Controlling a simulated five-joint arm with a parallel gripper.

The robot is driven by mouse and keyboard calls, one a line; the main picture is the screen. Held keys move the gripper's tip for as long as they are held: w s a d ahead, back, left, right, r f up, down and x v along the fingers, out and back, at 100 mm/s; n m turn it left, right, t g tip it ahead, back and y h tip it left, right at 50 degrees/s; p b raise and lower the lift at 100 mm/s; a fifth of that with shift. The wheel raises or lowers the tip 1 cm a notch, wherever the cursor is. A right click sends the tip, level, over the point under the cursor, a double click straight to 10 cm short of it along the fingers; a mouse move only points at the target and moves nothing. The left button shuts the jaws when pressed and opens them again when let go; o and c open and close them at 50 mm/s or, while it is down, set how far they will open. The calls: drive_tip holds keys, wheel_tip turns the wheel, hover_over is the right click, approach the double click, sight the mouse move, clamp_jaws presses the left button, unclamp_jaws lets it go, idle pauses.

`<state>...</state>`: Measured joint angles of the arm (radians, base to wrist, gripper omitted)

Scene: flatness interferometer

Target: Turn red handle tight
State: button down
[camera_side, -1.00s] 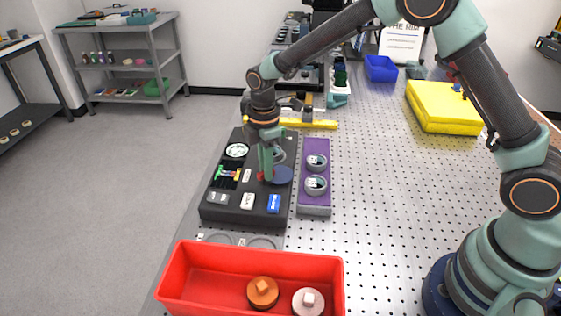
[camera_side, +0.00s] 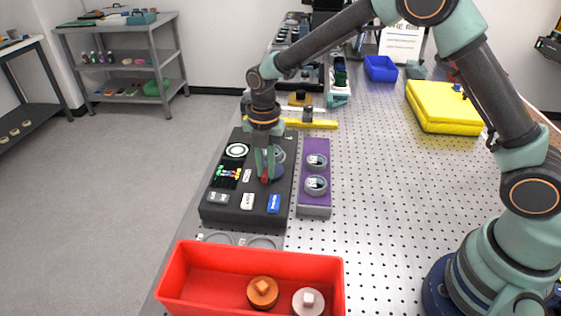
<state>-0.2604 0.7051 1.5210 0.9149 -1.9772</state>
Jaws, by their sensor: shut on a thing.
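A purple strip (camera_side: 314,204) with two grey rings lies right of the block. A red bin (camera_side: 190,290) with an orange and a pale round piece stands in front. A yellow bar (camera_side: 320,124) lies behind.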

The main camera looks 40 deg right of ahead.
sight(266, 171)
drive_tip(key=shift+a+r+n, duration=0.15)
drive_tip(key=shift+n, duration=0.45)
drive_tip(key=c, duration=0.9)
unclamp_jaws()
drive_tip(key=shift+o, duration=0.2)
wheel_tip(266, 171, up, 12)
